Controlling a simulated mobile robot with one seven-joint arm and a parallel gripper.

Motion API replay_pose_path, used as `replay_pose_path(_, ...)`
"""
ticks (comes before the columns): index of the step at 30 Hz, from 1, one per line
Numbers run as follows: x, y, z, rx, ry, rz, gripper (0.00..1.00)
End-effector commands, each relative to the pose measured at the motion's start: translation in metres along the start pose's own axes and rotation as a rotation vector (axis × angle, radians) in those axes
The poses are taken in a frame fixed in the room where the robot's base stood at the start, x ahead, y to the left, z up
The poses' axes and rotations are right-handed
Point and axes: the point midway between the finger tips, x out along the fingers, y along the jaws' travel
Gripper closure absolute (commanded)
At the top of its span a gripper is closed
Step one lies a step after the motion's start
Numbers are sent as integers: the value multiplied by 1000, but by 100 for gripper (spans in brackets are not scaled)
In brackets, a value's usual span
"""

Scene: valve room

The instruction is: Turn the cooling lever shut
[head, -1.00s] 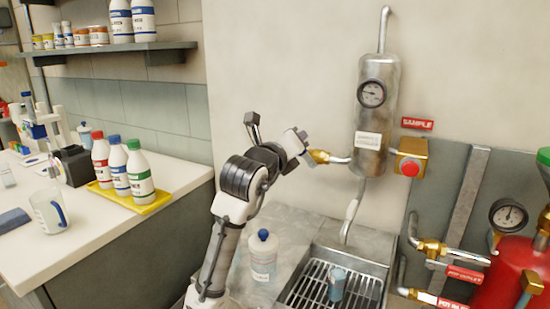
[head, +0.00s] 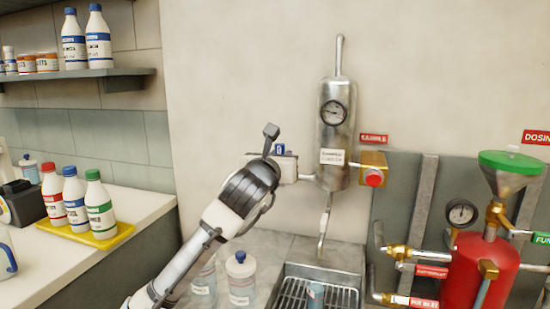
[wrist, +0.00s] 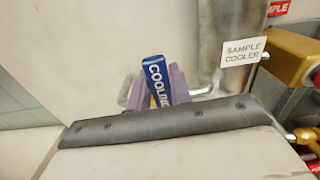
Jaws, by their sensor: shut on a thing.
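The blue cooling lever (wrist: 155,76), with white lettering, stands almost upright in the wrist view, its top leaning slightly left. My gripper (wrist: 158,90) has its purple fingers on both sides of it and is shut on it. In the head view my gripper (head: 283,164) is at the pipe left of the steel sample cooler (head: 338,122). Only a small blue patch of the lever (head: 279,149) shows there. My gripper and wrist hide the valve body under the lever.
A brass valve with a red button (head: 374,177) sits right of the cooler. Below are a grated sink (head: 318,271) and a bottle (head: 240,280). A red tank (head: 480,268) with pipes stands at right. A yellow tray (head: 85,232) of bottles is on the left counter.

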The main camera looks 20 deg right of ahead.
Motion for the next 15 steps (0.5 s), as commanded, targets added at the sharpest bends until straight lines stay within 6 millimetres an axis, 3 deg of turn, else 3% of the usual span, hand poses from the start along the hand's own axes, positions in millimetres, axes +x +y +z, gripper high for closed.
replay_pose_path(15,0,-4,0,50,-1,-1,100)
